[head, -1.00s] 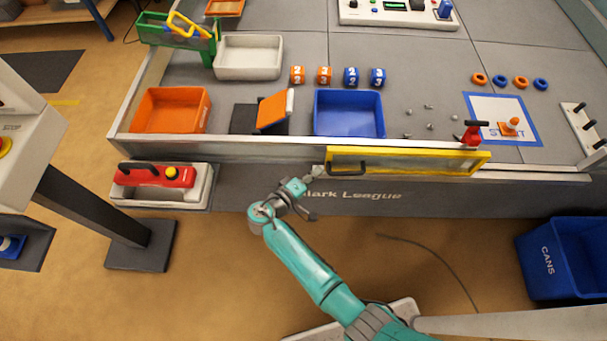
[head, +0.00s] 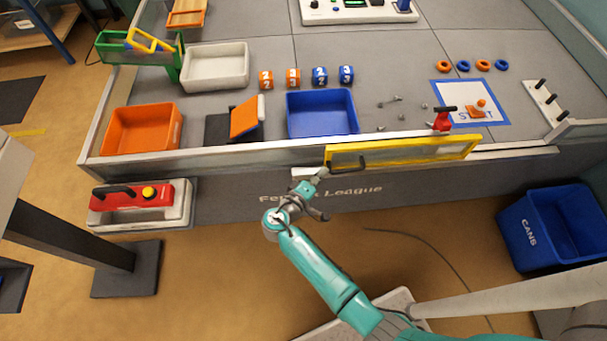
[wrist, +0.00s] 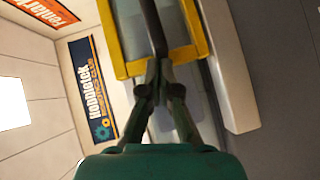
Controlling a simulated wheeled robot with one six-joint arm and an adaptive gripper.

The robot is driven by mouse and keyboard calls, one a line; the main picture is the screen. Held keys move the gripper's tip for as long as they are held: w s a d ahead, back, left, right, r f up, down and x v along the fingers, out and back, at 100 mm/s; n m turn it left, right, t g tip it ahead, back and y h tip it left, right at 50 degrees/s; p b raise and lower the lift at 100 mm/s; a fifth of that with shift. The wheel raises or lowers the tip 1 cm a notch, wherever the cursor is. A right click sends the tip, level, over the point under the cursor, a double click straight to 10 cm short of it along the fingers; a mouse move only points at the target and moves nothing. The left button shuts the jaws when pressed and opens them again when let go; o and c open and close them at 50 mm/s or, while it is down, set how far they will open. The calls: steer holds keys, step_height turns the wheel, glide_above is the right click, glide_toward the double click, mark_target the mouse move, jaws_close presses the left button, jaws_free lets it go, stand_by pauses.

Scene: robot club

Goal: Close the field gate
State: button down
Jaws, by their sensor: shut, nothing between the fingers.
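The field gate (head: 410,150) is a clear panel in a yellow frame, in the front wall of the field. A black handle (head: 350,162) is on its left part. In the head view the gate lies close to the wall line; I cannot tell whether a gap remains at its left end. My gripper (head: 322,173) is at the gate's lower left corner, beside the handle. In the wrist view my gripper (wrist: 160,68) is shut and empty, its tips at the yellow frame (wrist: 185,52) and the handle's dark bar (wrist: 153,28). Contact is unclear. A red latch-like piece (head: 442,119) stands behind the gate's right part.
Behind the front wall (head: 220,156) are an orange bin (head: 142,130), a blue bin (head: 322,112) and numbered cubes. A blue CANS bin (head: 550,228) stands at right. Floor before the gate is partly clear.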

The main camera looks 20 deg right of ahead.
steer(key=s+d, duration=0.4)
steer(key=d, duration=0.8)
steer(key=s+d, duration=0.4)
steer(key=d, duration=0.9)
steer(key=s+d, duration=0.4)
steer(key=d, duration=0.8)
steer(key=shift+s+d, duration=0.15)
steer(key=shift+d, duration=0.15)
